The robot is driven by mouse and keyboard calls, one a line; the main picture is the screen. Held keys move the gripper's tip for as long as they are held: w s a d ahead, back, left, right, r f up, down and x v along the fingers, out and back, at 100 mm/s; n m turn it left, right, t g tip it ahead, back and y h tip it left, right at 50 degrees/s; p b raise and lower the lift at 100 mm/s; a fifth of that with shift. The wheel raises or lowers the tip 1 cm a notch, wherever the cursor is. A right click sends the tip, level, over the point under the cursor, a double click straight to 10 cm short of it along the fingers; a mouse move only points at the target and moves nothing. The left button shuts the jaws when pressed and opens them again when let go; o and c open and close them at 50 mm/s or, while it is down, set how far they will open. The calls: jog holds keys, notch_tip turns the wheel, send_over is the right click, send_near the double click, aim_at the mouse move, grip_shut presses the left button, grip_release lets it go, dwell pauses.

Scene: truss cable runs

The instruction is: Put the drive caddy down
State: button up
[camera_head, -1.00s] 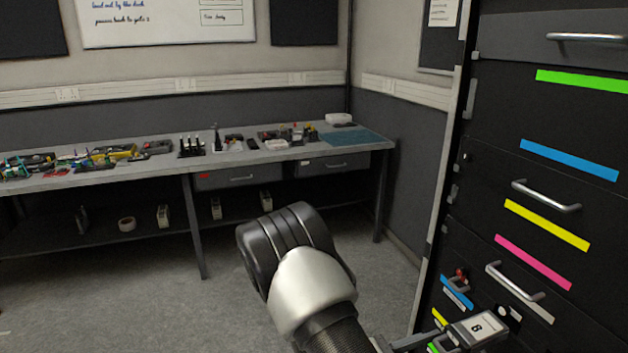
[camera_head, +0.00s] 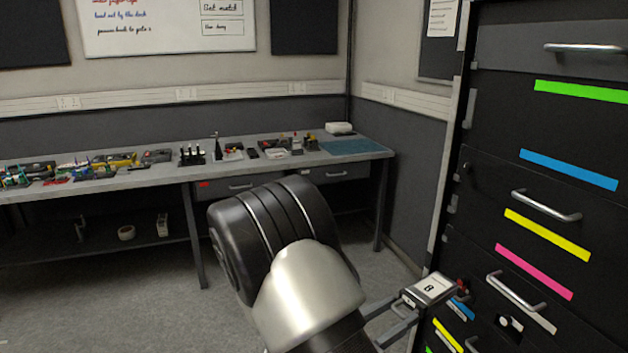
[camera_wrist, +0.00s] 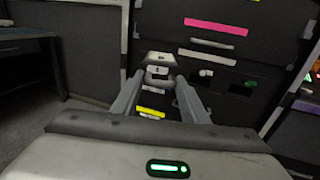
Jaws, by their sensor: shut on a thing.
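The drive caddy (camera_head: 432,288) is a small grey box with a white label marked 8. My gripper (camera_head: 405,304) is shut on it and holds it in the air in front of the dark cabinet (camera_head: 545,231), near its left edge in the head view. In the wrist view the caddy (camera_wrist: 158,60) sits between the tips of my two grey fingers (camera_wrist: 158,80), in front of the cabinet face. The fingers hide part of its near end.
The cabinet has metal handles (camera_head: 546,205) and coloured strips that stick out little. A red-tipped part (camera_head: 463,286) is just right of the caddy. A grey workbench (camera_head: 150,177) with several tools stands behind left. Its right end has a clear blue mat (camera_head: 350,147).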

notch_tip(320, 180, up, 16)
jog(key=w+a+n+t+y+p, duration=0.1)
jog(key=n+t+y+p, duration=0.4)
jog(key=p, duration=1.5)
jog(key=shift+w+a+r+t+y, duration=0.2)
jog(key=shift+a+t+y, duration=0.25)
jog(key=shift+a, duration=0.45)
jog(key=shift+s+f, duration=0.1)
